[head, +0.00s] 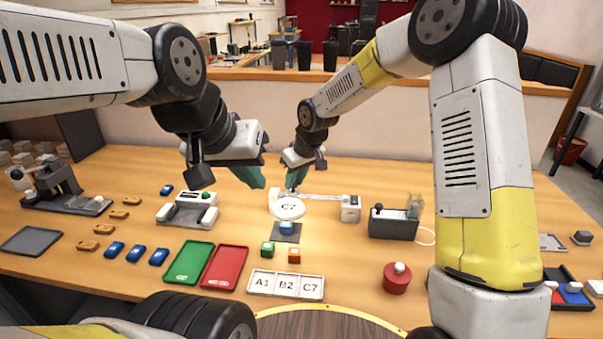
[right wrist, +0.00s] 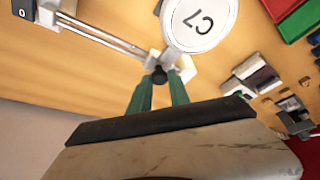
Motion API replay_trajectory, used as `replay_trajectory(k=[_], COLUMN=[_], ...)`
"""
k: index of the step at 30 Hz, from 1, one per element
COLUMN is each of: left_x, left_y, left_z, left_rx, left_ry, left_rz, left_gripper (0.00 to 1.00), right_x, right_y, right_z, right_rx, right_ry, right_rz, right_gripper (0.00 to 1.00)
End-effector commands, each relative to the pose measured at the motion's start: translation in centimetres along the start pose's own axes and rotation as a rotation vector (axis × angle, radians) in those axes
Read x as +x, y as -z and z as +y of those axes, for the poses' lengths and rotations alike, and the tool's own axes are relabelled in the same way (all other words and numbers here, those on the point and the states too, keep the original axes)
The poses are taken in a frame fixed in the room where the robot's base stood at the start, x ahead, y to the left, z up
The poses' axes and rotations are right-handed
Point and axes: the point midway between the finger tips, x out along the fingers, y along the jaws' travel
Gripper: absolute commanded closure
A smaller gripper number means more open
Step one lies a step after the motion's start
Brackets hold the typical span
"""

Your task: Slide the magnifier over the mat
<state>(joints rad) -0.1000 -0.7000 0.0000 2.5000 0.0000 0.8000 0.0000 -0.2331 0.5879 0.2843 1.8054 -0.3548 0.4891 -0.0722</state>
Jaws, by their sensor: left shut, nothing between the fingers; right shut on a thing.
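The magnifier has a round white-rimmed lens (head: 289,207) showing "C7" and a pale sliding arm on a rail. The lens also shows in the right wrist view (right wrist: 200,20). My right gripper (head: 293,188) is at the lens's back side. In the right wrist view its green fingers (right wrist: 158,88) are shut on the magnifier's dark knob (right wrist: 158,76). My left gripper (head: 254,179) is shut and empty, above the table left of the lens.
A white box (head: 350,209) stands at the rail's right end, with a dark device (head: 393,223) beyond. Green (head: 189,262) and red (head: 225,267) trays lie front left.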

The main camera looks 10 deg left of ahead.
Motion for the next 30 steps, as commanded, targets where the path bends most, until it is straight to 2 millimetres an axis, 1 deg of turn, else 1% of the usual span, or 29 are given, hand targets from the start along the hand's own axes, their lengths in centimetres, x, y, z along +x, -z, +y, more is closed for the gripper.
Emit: replay_trajectory(k=[6,13,14,16,17,26,28,30], left_x=[0.0,0.0,0.0,0.0,0.0,0.0,0.0,0.0], left_y=[0.0,0.0,0.0,0.0,0.0,0.0,0.0,0.0], left_z=[0.0,0.0,0.0,0.0,0.0,0.0,0.0,0.0], left_rx=[0.000,0.000,0.000,0.000,0.000,0.000,0.000,0.000], left_ry=[0.000,0.000,0.000,0.000,0.000,0.000,0.000,0.000], left_rz=[0.000,0.000,0.000,0.000,0.000,0.000,0.000,0.000], left_gripper=[1.00,1.00,1.00,1.00,1.00,1.00,1.00,1.00], right_x=[0.3,0.3,0.3,0.3,0.3,0.2,-0.2,-1.1], right_y=[0.8,0.9,0.9,0.9,0.9,0.8,0.9,0.9], right_z=[-0.9,-1.0,-1.0,-1.0,-1.0,-0.9,-0.9,-0.8], right_rx=[-0.002,-0.001,-0.001,-0.001,-0.001,0.000,0.000,0.000], right_ry=[0.000,0.002,0.002,0.002,0.002,0.000,0.000,-0.001], right_rz=[0.001,0.003,0.003,0.002,0.002,0.001,0.002,0.003], right_gripper=[1.00,1.00,0.73,0.59,0.56,0.56,0.56,0.56])
